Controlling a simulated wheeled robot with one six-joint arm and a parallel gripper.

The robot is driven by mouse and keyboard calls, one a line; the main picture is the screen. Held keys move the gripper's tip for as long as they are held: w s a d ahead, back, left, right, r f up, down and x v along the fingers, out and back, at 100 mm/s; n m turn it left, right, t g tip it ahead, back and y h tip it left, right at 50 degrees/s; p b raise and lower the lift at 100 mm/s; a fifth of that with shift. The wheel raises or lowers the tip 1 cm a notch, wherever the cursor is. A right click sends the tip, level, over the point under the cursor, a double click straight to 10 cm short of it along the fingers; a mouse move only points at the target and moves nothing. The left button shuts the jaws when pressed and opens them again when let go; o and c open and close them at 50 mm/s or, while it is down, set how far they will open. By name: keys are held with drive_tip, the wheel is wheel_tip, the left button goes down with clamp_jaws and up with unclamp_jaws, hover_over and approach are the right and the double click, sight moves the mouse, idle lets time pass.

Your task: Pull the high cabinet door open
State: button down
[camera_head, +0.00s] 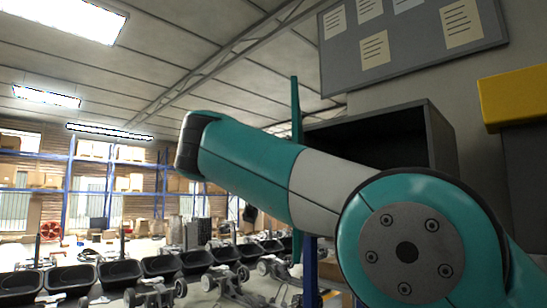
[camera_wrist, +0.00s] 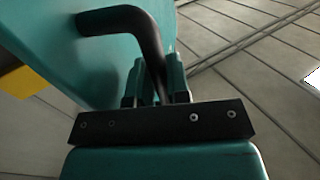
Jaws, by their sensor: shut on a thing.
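The high cabinet (camera_head: 437,135) is a dark grey box on the wall in the head view, with its dark interior showing. Its teal door (camera_head: 296,110) is seen nearly edge-on at the cabinet's left side, swung out from the front. In the wrist view the door (camera_wrist: 85,62) fills the upper left, and its black bent handle (camera_wrist: 128,20) stands out from it. My gripper (camera_wrist: 158,82) is shut on the handle, with a teal finger on each side of it. The gripper cannot be made out in the head view, where my arm covers part of the cabinet.
A grey notice board (camera_head: 415,60) with papers hangs above the cabinet. A yellow box-like thing (camera_head: 513,97) is at the right. The air left of the door looks free.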

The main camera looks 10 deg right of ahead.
drive_tip(key=shift+w+a, duration=0.2)
drive_tip(key=shift+a, duration=0.05)
idle(0.3)
drive_tip(key=c, duration=1.1)
unclamp_jaws()
